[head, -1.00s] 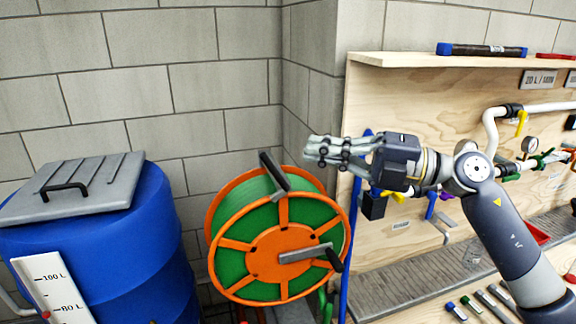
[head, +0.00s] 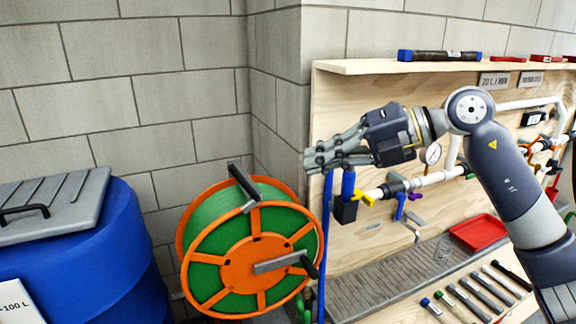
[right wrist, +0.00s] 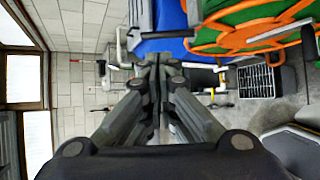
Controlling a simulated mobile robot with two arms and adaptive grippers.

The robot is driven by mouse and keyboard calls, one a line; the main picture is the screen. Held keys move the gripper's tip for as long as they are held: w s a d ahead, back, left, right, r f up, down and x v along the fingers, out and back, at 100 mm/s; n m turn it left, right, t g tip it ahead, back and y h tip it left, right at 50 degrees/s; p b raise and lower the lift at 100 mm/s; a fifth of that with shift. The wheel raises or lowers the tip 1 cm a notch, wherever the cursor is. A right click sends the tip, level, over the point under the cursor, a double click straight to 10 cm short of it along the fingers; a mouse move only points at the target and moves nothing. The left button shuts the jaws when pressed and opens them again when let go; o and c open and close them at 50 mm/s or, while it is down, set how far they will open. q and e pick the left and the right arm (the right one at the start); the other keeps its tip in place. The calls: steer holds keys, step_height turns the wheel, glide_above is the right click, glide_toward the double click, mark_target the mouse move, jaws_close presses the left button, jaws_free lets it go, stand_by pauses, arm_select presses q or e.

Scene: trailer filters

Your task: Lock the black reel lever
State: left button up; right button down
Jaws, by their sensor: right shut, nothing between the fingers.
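The hose reel (head: 254,262) has orange rims and spokes with green hose wound inside. The black reel lever (head: 243,181) sticks up at its top and leans to the upper left. A grey crank with a black grip (head: 310,267) is on the reel's face. My right gripper (head: 312,159) is shut and empty, up and to the right of the lever, apart from it. In the right wrist view its fingers (right wrist: 158,72) are together, with the reel (right wrist: 250,22) at the top right; I cannot surely pick out the lever there. My left gripper is not in view.
A blue barrel (head: 95,255) with a grey lid (head: 60,200) stands left of the reel. A plywood board with pipes and valves (head: 430,180) is at right, with a red tray (head: 478,233) and several tools below. A shelf (head: 420,68) runs above my right gripper.

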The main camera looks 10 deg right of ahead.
mark_target(247, 182)
arm_select(q)
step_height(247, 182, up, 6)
steer(key=p, duration=0.5)
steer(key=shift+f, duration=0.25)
arm_select(e)
steer(key=x, duration=1.3)
